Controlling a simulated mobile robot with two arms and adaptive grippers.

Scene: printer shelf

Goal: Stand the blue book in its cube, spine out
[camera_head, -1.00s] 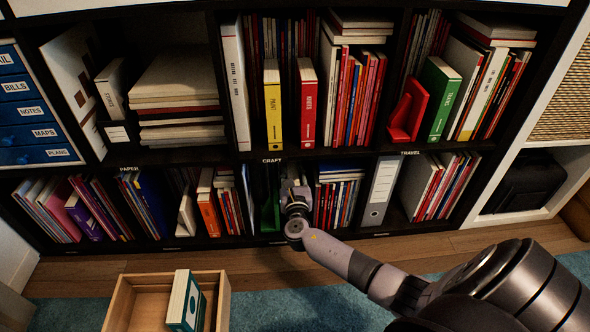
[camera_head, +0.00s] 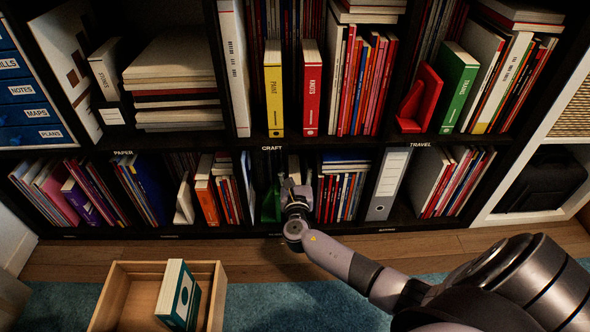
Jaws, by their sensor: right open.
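My right gripper (camera_head: 292,188) reaches into the lower middle cube, under the CRAFT label. It is open; its fingertips are partly hidden in the dark cube. I cannot see a blue book between its fingers. A dark green bookend (camera_head: 270,206) stands just left of it, and a row of books (camera_head: 340,192) stands to its right. A dark blue book (camera_head: 152,190) leans among others in the lower cube under PAPER. A book with a teal cover (camera_head: 184,300) leans in the wooden crate (camera_head: 125,304) on the floor. My left gripper is out of view.
The black shelf (camera_head: 330,143) has books in the upper row, including yellow (camera_head: 274,92), red (camera_head: 312,90) and green (camera_head: 457,90) ones. A red bookend (camera_head: 420,100) stands upper right. A grey binder (camera_head: 388,184) stands right of my gripper. Blue carpet (camera_head: 270,308) lies clear beside the crate.

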